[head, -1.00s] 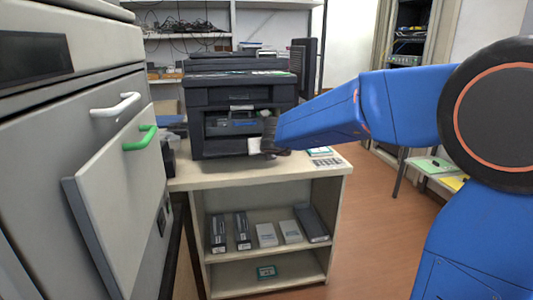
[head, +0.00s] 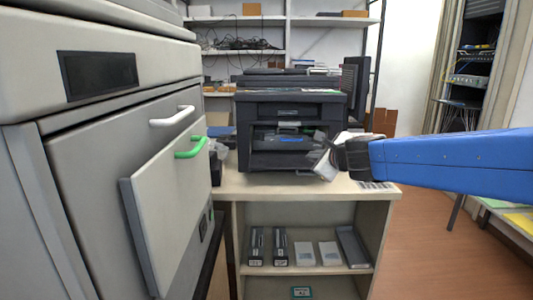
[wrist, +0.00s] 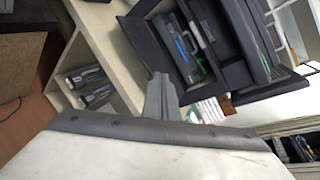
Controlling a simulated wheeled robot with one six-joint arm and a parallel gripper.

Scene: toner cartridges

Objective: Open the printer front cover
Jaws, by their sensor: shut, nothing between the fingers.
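The black printer (head: 340,108) stands on the light-topped shelf unit (head: 225,182). Its front bay is exposed, and a grey cartridge (head: 280,139) with a blue strip shows inside. In the wrist view, the cartridge (wrist: 183,43) shows in the bay. A dark panel (wrist: 150,50) sticks out beside the bay and looks like the lowered front cover. My gripper (head: 325,160) is at the printer's lower right front corner. In the wrist view, its fingers (wrist: 162,82) are together with nothing between them. I cannot tell whether they touch the printer.
A large grey machine (head: 100,150) with a tilted flap and a green handle (head: 190,147) stands close on the left. Several boxes and cartridges (head: 305,253) sit on the shelf below the printer. Open floor (head: 425,235) lies to the right.

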